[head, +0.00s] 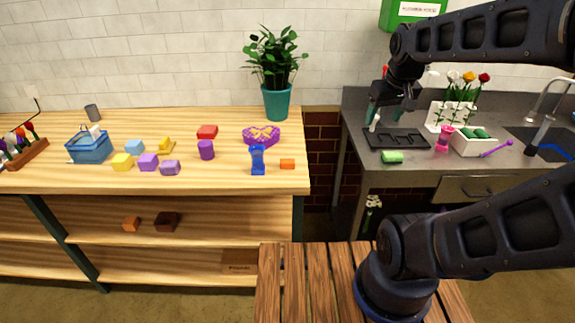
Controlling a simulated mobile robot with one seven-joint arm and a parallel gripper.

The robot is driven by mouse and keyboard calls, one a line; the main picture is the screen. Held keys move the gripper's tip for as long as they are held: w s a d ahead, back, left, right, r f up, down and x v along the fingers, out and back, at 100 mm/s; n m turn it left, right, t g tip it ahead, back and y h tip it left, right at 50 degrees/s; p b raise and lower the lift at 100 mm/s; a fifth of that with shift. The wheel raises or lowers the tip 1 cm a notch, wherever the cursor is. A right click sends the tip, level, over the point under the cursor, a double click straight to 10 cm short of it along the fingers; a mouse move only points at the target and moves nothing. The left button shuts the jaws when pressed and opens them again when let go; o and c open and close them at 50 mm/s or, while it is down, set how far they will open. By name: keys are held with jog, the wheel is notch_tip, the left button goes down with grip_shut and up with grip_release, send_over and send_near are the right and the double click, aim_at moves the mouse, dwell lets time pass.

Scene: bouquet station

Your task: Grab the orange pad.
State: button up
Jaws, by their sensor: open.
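A second small orange block (131,224) lies on the shelf below the tabletop, at the left. I cannot tell for certain which one is the pad. My gripper (391,116) is open and points down above the grey counter, over the black tray. It is well to the right of both orange blocks and appears empty.
A blue vase (257,160) and a purple heart-shaped box (261,136) stand close to the tabletop block. A plant pot (277,102) is behind. A gap separates table and counter.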

jog(key=w+a+f+n+g, duration=0.1)
jog(key=w+a+f+n, duration=0.1)
jog(key=w+a+n, duration=0.4)
jog(key=n+g, duration=0.3)
jog(key=n, duration=0.7)
send_over(288, 161)
jog(key=f, duration=2)
jog(key=shift+w+a+f, duration=0.3)
jog(key=shift+w, duration=0.1)
jog(key=shift+s+d+f, duration=0.1)
jog(key=shift+s+f, duration=0.1)
jog(key=shift+f, duration=1.25)
jog(key=shift+s+d+f, duration=0.1)
jog(key=shift+s+f, duration=0.05)
jog(key=shift+f, duration=1.25)
jog(key=c, duration=1.1)
jog(key=shift+o, duration=0.2)
jog(key=shift+r, duration=0.1)
